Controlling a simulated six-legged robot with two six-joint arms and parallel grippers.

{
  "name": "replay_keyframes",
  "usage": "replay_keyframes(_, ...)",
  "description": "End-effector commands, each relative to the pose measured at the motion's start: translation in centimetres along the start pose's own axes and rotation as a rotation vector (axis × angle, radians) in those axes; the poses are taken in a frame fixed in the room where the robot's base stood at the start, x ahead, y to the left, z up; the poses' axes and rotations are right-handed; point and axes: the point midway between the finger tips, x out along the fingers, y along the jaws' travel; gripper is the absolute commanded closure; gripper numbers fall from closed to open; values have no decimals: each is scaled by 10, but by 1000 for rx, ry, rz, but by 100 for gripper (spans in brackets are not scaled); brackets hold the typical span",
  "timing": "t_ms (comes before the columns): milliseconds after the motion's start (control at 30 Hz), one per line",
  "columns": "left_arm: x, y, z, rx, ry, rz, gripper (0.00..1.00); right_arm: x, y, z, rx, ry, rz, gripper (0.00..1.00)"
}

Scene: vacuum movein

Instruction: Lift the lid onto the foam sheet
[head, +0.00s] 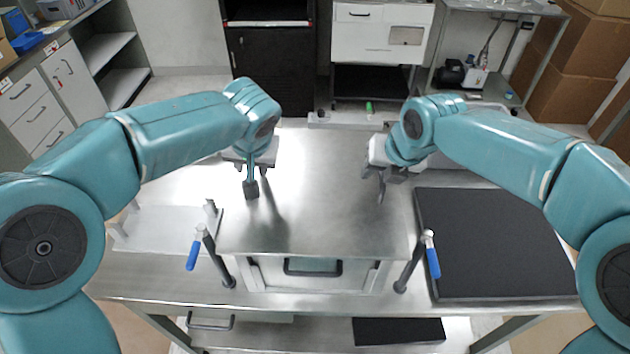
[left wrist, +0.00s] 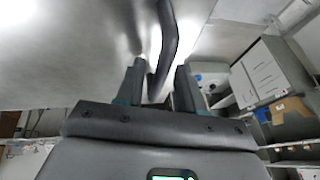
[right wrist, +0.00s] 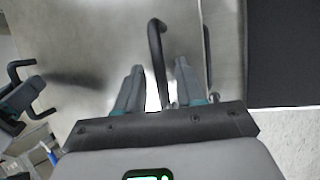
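The lid (head: 312,220) is a broad shiny metal plate on top of a metal box on the bench. The foam sheet (head: 495,245) is a flat black rectangle on the bench, right of the box. My left gripper (head: 251,188) is at the lid's left side; in the left wrist view a dark bar handle (left wrist: 166,40) runs between its spread fingers. My right gripper (head: 381,182) is at the lid's right side; in the right wrist view a dark bar handle (right wrist: 156,45) stands between its fingers, with gaps beside it. Both grippers look open.
Two clamp levers with blue grips, left (head: 193,255) and right (head: 432,262), stand at the box's front corners. A pale plate (head: 160,230) lies left of the box. The foam's surface is bare. Cabinets and cardboard boxes (head: 575,70) stand behind.

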Motion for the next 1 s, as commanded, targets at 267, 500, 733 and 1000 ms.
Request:
replay_keyframes(267,0,0,0,0,0,0,100,0,0,0,0,0,0,100)
replay_keyframes(500,0,0,0,0,1,0,100,0,0,0,0,0,0,100)
replay_keyframes(733,-1,0,0,0,1,0,100,0,0,0,0,0,0,100)
replay_keyframes(1000,-1,0,-1,0,2,0,100,-1,0,0,0,-1,0,100)
